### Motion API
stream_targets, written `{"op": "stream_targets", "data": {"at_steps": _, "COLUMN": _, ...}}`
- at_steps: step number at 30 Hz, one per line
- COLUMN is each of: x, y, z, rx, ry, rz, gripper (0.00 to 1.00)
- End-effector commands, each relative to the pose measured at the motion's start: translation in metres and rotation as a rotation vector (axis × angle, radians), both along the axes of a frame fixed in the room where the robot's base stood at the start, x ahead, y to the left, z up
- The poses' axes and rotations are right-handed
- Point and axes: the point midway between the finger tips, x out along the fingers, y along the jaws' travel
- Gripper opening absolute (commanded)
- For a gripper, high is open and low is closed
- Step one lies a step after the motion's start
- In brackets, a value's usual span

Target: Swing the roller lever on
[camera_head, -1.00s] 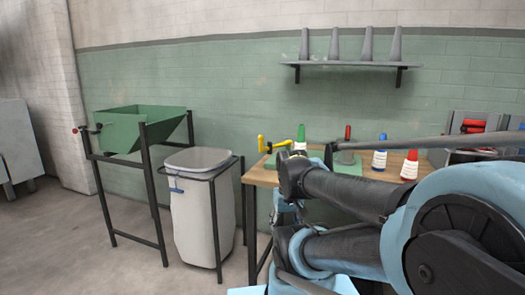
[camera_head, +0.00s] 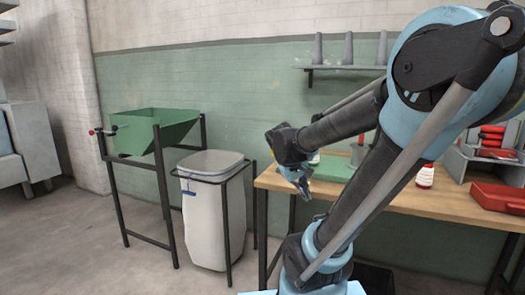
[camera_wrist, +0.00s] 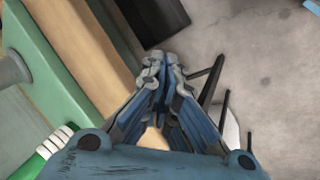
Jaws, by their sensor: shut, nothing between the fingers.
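My gripper (camera_head: 303,188) hangs over the left end of the wooden bench in the head view, pointing down. In the wrist view its blue-grey fingers (camera_wrist: 163,62) are together and hold nothing. I cannot clearly make out the roller lever in either current view. My wrist and forearm cover the bench's left end, where a yellow lever-like part showed earlier. A green plate (camera_wrist: 60,75) lies to the left of the fingers in the wrist view. A green-and-white ribbed spool (camera_wrist: 55,143) shows at lower left there.
The wooden bench (camera_head: 400,198) carries a red-and-white cone (camera_head: 425,177) and a red tray (camera_head: 497,197). A grey bin (camera_head: 213,220) and a green hopper (camera_head: 150,130) stand to the left. A wall shelf (camera_head: 350,68) holds grey cones. Floor is free in front.

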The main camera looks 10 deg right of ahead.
Motion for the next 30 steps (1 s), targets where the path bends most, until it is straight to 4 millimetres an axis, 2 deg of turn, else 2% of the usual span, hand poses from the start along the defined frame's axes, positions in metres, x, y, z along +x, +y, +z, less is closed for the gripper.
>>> {"op": "stream_targets", "data": {"at_steps": 1, "x": 0.011, "y": 0.001, "z": 0.005, "rx": -0.026, "ry": -0.002, "rz": 0.012, "gripper": 0.00}}
{"op": "stream_targets", "data": {"at_steps": 8, "x": 0.055, "y": 0.000, "z": 0.023, "rx": -0.153, "ry": -0.014, "rz": 0.051, "gripper": 0.00}}
{"op": "stream_targets", "data": {"at_steps": 16, "x": 0.109, "y": 0.009, "z": 0.043, "rx": -0.301, "ry": -0.038, "rz": 0.094, "gripper": 0.00}}
{"op": "stream_targets", "data": {"at_steps": 23, "x": 0.155, "y": 0.025, "z": 0.056, "rx": -0.425, "ry": -0.068, "rz": 0.128, "gripper": 0.00}}
{"op": "stream_targets", "data": {"at_steps": 30, "x": 0.200, "y": 0.049, "z": 0.067, "rx": -0.553, "ry": -0.108, "rz": 0.161, "gripper": 0.00}}
